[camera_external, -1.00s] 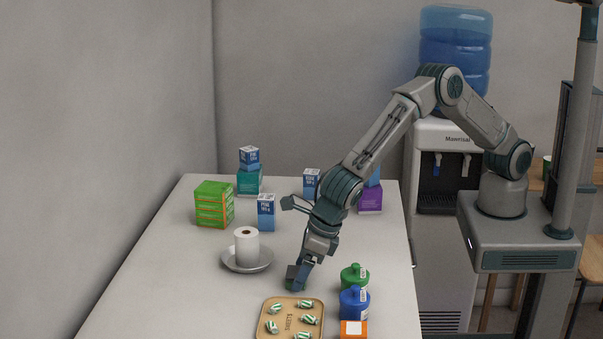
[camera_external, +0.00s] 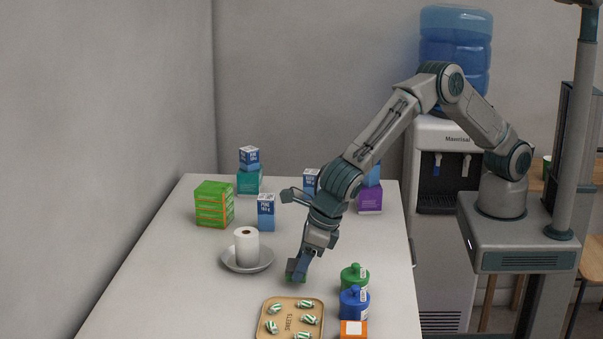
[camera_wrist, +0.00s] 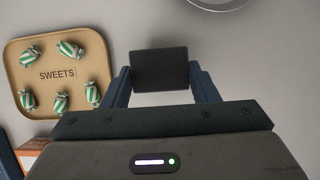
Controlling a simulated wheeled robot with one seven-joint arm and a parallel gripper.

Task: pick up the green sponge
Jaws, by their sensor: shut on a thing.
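The green sponge (camera_external: 297,279) is small and mostly hidden by my gripper (camera_external: 298,270) in the outside view. In the wrist view it shows as a dark grey block face (camera_wrist: 159,70) between the two blue fingers of my gripper (camera_wrist: 160,78). The fingers are shut on its two sides. My gripper points down over the counter, just behind the sweets tray. The sponge seems slightly above the counter, but the gap is hard to judge.
A tan tray (camera_external: 262,325) marked SWEETS holds several striped sweets. Green (camera_external: 354,278) and blue (camera_external: 353,303) bottles and an orange box (camera_external: 353,330) stand to the right. A paper roll (camera_external: 246,246) stands on a grey dish (camera_external: 233,266) to the left. Boxes stand farther back.

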